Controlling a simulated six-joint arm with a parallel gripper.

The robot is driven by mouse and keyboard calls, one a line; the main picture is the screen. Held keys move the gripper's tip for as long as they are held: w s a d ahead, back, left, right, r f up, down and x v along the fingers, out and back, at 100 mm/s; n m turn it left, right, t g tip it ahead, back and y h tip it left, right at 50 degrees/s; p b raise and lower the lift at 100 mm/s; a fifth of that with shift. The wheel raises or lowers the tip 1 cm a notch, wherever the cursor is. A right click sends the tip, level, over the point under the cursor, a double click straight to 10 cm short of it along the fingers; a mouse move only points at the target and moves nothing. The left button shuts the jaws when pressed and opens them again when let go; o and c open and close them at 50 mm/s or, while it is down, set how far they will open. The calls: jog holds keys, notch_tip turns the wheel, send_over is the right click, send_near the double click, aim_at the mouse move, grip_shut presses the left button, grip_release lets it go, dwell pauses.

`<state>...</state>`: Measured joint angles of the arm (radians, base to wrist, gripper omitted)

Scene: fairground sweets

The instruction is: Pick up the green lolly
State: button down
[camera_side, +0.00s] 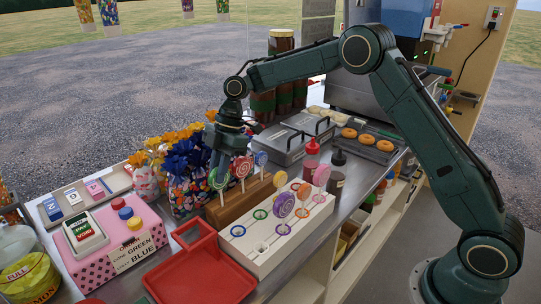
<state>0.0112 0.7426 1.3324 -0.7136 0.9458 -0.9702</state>
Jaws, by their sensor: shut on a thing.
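The green lolly (217,181) is a swirled round disc on a stick at the left end of a brown wooden block (236,203). My gripper (221,166) reaches down from above and is shut on it. The jaws partly hide the disc's top, and the lower stick is close to the block; I cannot tell whether it is still in its hole. A red lolly (243,169) and a blue lolly (261,158) stand upright in the same block, right of my gripper.
A white rack (262,256) with coloured rings holds several purple and pink lollies. A red tray (198,272) lies in front. Bags with blue (181,158) and orange bows crowd the left of my gripper. Bottles (311,160) and a pan of doughnuts stand to the right.

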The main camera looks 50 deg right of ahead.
jog(key=shift+r, duration=4.7)
jog(key=s+d+r+m+t+h, duration=0.2)
jog(key=s+d+m, duration=0.3)
jog(key=m, duration=0.4)
jog(key=s+d+r+m+t+h, duration=0.2)
jog(key=s+d+r+m, duration=0.2)
jog(key=m, duration=0.5)
jog(key=shift+s+d+r, duration=0.25)
jog(key=shift+s+d, duration=0.2)
jog(key=shift+d, duration=0.6)
